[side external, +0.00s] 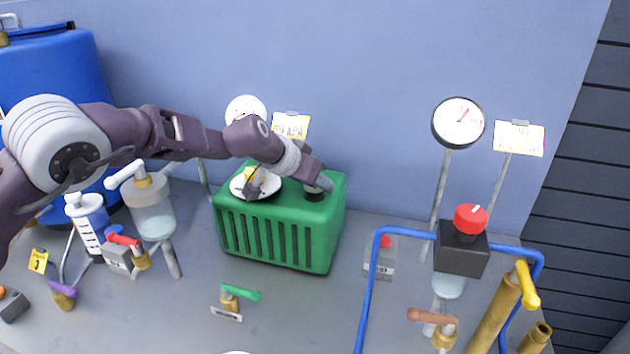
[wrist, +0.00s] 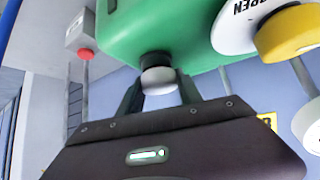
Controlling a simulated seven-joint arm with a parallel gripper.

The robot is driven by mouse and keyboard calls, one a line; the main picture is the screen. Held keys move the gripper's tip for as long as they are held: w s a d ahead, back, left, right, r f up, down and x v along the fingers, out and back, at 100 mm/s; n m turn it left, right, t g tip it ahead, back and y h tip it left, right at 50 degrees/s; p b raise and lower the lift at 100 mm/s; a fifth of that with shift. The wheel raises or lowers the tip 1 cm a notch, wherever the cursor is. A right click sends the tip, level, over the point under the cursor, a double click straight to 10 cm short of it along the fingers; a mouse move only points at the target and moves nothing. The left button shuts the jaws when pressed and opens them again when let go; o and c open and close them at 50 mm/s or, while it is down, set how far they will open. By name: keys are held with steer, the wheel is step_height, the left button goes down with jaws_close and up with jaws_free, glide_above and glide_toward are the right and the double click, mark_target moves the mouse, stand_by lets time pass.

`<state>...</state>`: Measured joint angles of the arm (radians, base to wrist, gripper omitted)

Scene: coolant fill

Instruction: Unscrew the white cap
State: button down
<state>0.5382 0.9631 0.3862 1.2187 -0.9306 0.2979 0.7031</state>
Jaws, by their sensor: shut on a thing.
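The green ribbed tank (side external: 275,235) stands on the bench against the wall; it fills the top of the wrist view (wrist: 180,25). A short black neck (side external: 313,194) sticks out of its top, near the right end. The white cap (wrist: 158,82) sits on this neck, which also shows in the wrist view (wrist: 153,60). My gripper (side external: 318,184) reaches down over the neck. In the wrist view its two fingers (wrist: 160,92) are on either side of the cap, shut on it. In the side view the gripper hides the cap.
A white dial (side external: 256,190) with a yellow knob (side external: 254,175) sits on the tank's top, left of the neck. A green-handled valve (side external: 240,295) is in front. A blue pipe (side external: 368,290) and a red-capped dark block (side external: 462,255) stand to the right. Gauges (side external: 458,122) rise behind.

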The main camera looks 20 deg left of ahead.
steer(key=shift+f, duration=0.1)
steer(key=shift+n+y, duration=0.3)
steer(key=shift+d+n+y, duration=0.15)
steer(key=shift+n+y, duration=0.45)
steer(key=shift+n, duration=0.1)
steer(key=shift+n+y, duration=0.8)
steer(key=shift+n, duration=0.2)
steer(key=shift+n, duration=0.4)
steer(key=shift+r, duration=0.35)
